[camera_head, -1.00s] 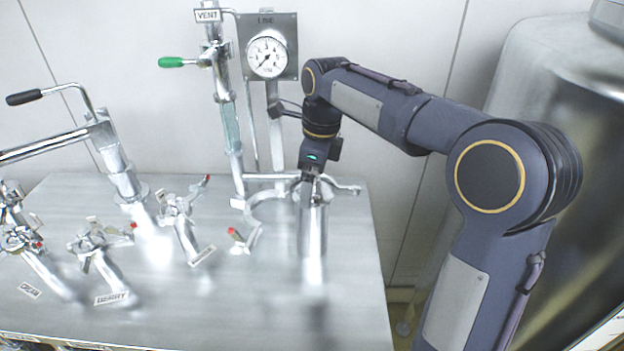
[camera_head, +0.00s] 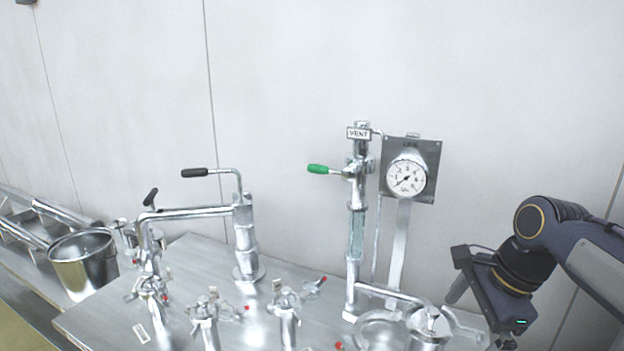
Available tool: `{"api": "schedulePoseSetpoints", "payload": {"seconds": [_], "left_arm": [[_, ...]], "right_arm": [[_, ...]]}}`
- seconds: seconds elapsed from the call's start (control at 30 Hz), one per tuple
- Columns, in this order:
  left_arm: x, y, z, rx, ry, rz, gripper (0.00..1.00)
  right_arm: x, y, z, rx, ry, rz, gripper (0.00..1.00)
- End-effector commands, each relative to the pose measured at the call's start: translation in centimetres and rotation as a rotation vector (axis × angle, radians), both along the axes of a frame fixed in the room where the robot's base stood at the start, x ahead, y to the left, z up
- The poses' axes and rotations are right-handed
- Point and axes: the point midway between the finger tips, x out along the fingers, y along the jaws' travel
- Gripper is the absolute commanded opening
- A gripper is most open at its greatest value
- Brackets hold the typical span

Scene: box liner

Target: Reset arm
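My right gripper (camera_head: 482,290) hangs at the lower right, at the end of my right arm, which comes in from the right edge. It is beside and above the metal cylinder (camera_head: 430,322) with the ring-shaped clamp, and looks apart from it. My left gripper is not in view.
A steel bench (camera_head: 192,262) carries several valves, a black-handled pipe (camera_head: 240,215), a green-handled VENT pipe (camera_head: 355,230) and a gauge (camera_head: 407,177). A steel bucket (camera_head: 83,265) stands at the left. The wall behind is bare.

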Motion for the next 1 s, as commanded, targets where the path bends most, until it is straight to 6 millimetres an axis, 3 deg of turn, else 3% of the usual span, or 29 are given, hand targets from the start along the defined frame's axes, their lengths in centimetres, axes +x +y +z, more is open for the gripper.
{"api": "schedulePoseSetpoints", "payload": {"seconds": [0.03, 0.3, 0.5, 0.7, 1.0], "left_arm": [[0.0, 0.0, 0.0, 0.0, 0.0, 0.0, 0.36], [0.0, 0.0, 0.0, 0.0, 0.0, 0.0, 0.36], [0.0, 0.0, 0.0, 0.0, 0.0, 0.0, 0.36], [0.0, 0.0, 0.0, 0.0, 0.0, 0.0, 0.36], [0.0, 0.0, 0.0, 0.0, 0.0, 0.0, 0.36]], "right_arm": [[-1.8, 0.0, -0.5, 0.002, -0.051, 0.098, 1.0], [-9.7, 1.7, -4.5, -0.104, -0.357, 0.672, 1.0], [-14.4, 3.6, -8.3, -0.261, -0.549, 1.033, 1.0], [-16.6, 4.9, -11.0, -0.376, -0.636, 1.235, 1.0], [-17.0, 5.1, -11.5, -0.399, -0.651, 1.278, 1.0]]}}
